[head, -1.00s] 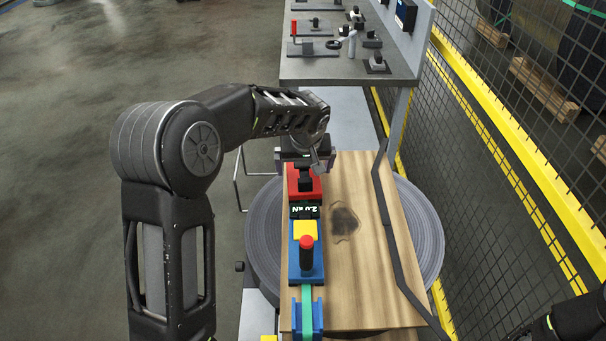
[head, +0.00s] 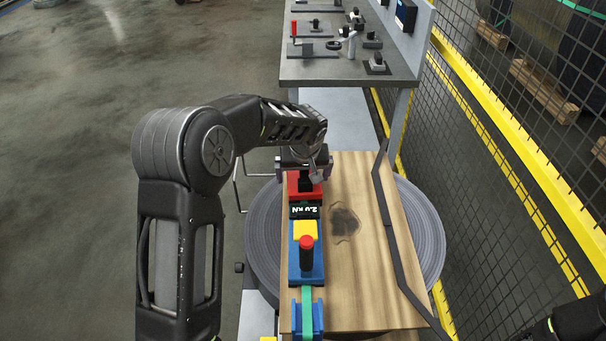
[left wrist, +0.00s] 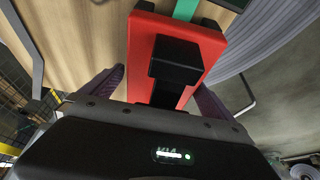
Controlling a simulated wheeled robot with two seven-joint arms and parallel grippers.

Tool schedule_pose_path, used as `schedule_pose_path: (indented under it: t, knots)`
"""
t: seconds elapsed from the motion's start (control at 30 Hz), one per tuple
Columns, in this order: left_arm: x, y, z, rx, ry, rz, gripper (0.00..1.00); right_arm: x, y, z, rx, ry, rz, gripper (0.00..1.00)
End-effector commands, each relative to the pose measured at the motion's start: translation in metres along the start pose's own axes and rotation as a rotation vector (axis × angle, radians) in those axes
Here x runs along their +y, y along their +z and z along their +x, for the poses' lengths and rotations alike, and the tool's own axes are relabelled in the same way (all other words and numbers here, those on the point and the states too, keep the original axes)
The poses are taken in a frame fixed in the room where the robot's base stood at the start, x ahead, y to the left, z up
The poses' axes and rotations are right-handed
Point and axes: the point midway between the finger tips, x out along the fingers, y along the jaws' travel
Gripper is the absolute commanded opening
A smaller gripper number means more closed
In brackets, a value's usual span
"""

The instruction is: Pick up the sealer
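A red tool with a black upright grip (head: 305,188), which I take for the sealer, stands at the far left part of the wooden board. In the left wrist view the red tool (left wrist: 205,45) fills the middle, its black grip pointing toward my palm. My left gripper (head: 304,170) is over the far end of this tool. In the left wrist view the left gripper (left wrist: 162,85) is open, one finger on each side of the tool, with a visible gap on the left. My right gripper is out of view; only part of my right arm shows at the bottom right.
A grey coil (head: 425,225) lies below. A bench (head: 345,70) with several tools stands behind; mesh fence is right.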

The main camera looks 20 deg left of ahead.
Motion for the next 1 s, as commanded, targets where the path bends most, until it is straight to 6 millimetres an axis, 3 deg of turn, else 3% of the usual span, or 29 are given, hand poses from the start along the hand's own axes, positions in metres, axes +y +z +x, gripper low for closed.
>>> schedule_pose_path:
  t: [1.0]
  knots:
    - [0.0, -0.0001, -0.0001, 0.0, 0.0, 0.0, 0.15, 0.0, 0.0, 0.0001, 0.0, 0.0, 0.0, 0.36]
